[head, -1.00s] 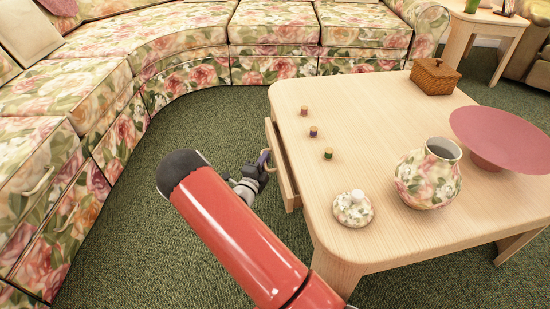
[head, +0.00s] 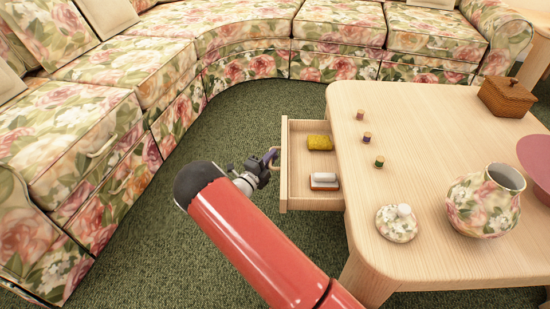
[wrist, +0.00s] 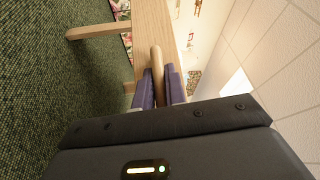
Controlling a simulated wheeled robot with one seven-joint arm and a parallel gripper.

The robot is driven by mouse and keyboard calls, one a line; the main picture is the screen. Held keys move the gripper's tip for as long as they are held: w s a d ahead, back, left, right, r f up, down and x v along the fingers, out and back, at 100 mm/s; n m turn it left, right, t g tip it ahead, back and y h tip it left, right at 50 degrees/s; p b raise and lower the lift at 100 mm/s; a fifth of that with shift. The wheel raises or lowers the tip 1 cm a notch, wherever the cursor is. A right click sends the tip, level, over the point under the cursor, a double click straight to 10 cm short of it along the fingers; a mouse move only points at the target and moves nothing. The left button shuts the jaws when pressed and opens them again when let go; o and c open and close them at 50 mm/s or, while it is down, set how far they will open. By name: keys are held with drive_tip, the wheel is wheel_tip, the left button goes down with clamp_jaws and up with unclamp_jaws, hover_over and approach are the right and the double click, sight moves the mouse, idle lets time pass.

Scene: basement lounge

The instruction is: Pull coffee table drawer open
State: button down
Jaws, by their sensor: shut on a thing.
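The light wood coffee table (head: 430,130) stands at the right in the head view. Its drawer (head: 300,195) is pulled well out from the left side. Inside lie a yellow sponge-like item (head: 319,143) and a white and red item (head: 324,181). My gripper (head: 271,158) is at the drawer's front, on its outer face. In the wrist view, the purple fingers (wrist: 161,90) close on both sides of the rounded wood handle (wrist: 156,62). The drawer front (wrist: 152,30) shows behind it.
On the table are several small spools, a floral jar (head: 485,205), its lid (head: 397,223), a wicker box (head: 507,96) and a pink bowl (head: 537,160). A floral sofa (head: 150,70) curves around the left and back. Green carpet lies free between sofa and drawer.

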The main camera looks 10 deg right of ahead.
drive_tip(key=c, duration=1.5)
unclamp_jaws()
drive_tip(key=v, duration=0.7)
drive_tip(key=shift+s+a+p, duration=0.3)
drive_tip(key=shift+p, duration=0.05)
